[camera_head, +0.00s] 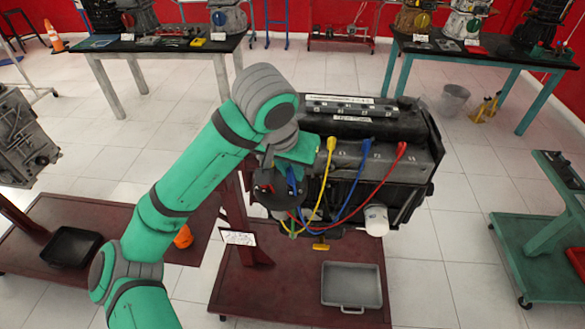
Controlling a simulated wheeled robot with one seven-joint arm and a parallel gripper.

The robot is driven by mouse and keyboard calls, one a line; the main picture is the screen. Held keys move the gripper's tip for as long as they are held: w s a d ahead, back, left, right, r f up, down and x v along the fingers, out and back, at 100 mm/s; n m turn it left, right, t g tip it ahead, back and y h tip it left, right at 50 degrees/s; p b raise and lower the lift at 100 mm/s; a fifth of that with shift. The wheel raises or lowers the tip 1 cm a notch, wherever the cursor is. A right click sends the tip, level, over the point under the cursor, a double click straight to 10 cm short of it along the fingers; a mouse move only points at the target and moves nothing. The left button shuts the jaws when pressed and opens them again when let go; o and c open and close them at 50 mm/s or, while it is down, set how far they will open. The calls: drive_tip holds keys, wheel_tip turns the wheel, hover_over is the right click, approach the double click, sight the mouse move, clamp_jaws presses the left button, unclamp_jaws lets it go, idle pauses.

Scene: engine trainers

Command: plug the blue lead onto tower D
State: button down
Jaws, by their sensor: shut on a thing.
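The engine (390,125) stands on a stand at the centre. The blue lead (350,208) runs from a blue boot on the engine's side, between the yellow lead (320,205) and the red lead (375,190), down and left towards a dark round part (268,190). A blue piece, apparently this lead's free end (292,180), shows just below my gripper (291,167). My gripper is shut on it, but the fingers are small and mostly hidden by my wrist. Tower D cannot be picked out. I cannot tell whether the blue end touches a tower.
The dark red stand base (250,290) holds a grey tray (352,286). A white filter (376,219) sticks out low on the engine. Another engine (25,145) stands at left, a green cart (540,250) at right. Tables stand behind.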

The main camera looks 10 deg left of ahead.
drive_tip(key=shift+f, duration=0.8)
idle(1.1)
drive_tip(key=c, duration=1.6)
unclamp_jaws()
drive_tip(key=shift+o, duration=0.2)
